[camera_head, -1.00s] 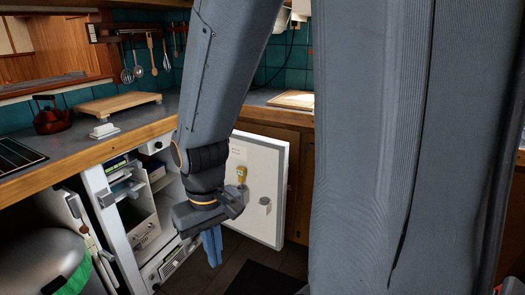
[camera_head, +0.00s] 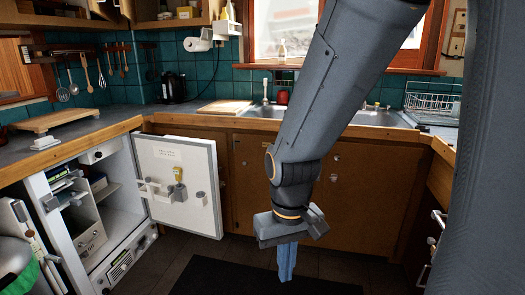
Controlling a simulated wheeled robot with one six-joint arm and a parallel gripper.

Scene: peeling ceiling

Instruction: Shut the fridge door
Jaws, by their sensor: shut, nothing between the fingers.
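The fridge door (camera_head: 190,208) stands wide open, hinged at the fridge's right side, with its white inner face toward me. A yellow bottle and small racks show on that face. The small white fridge (camera_head: 52,218) sits under the counter at the left, its shelves exposed. My gripper (camera_head: 287,276) points down, shut and empty, in front of the wooden cabinets. In the picture it is to the right of the door and apart from it.
Wooden cabinets (camera_head: 276,185) stand behind the door and my gripper. A dark mat (camera_head: 225,277) lies on the floor. A counter (camera_head: 100,130) runs above the fridge, with a cutting board (camera_head: 64,119) on it. Drawers with handles (camera_head: 436,222) are at the right.

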